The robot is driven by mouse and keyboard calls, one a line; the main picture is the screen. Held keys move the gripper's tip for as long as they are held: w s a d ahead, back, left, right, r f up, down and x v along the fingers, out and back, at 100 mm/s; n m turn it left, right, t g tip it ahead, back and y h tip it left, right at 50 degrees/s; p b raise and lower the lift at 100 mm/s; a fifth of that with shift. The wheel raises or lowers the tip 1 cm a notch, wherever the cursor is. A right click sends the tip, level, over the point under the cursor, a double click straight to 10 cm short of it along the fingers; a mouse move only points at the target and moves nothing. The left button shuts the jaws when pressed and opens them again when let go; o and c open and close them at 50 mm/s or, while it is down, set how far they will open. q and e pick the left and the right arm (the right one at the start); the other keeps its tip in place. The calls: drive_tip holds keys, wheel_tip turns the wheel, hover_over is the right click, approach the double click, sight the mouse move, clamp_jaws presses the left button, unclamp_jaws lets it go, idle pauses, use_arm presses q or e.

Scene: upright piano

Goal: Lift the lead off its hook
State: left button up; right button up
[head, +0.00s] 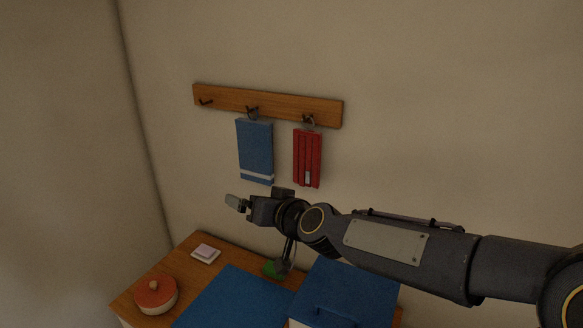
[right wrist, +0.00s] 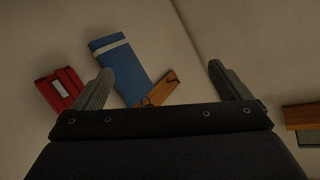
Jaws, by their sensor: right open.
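A red folded strap bundle, which I take for the lead (head: 308,158), hangs from the right hook (head: 308,121) of a wooden rail (head: 268,105) on the wall. A pale clip shows at its lower end. In the right wrist view the red lead (right wrist: 60,88) is at the left, outside the jaws. My right gripper (head: 237,203) is open and empty, below and left of the lead, under the blue towel. Its two fingers (right wrist: 163,82) show apart in the right wrist view. My left gripper is not in view.
A blue towel (head: 255,150) hangs on the middle hook, left of the lead; the left hook is bare. Below are a wooden top (head: 180,262), a lidded red pot (head: 155,295), a white block (head: 206,253), a blue mat (head: 235,300) and a blue box (head: 345,290).

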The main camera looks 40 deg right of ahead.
drive_tip(key=w+d+r+m+h, duration=0.1)
drive_tip(key=w+d+m+h, duration=0.2)
drive_tip(key=w+d+h, duration=0.45)
drive_tip(key=m+g+h, duration=0.5)
drive_tip(key=g+h, duration=0.1)
drive_tip(key=h, duration=0.3)
approach(305, 150)
drive_tip(key=w+d+f, duration=0.2)
drive_tip(key=d, duration=0.1)
drive_tip(key=shift+d+f+p, duration=0.2)
drive_tip(key=shift+d+p, duration=0.15)
drive_tip(key=shift+p, duration=0.05)
drive_tip(key=shift+p+x, duration=0.65)
drive_tip(key=shift+x, duration=2.95)
drive_tip(key=c, duration=1.1)
drive_tip(key=shift+r, duration=0.1)
drive_tip(key=shift+r+p, duration=1.1)
drive_tip(key=shift+p, duration=0.1)
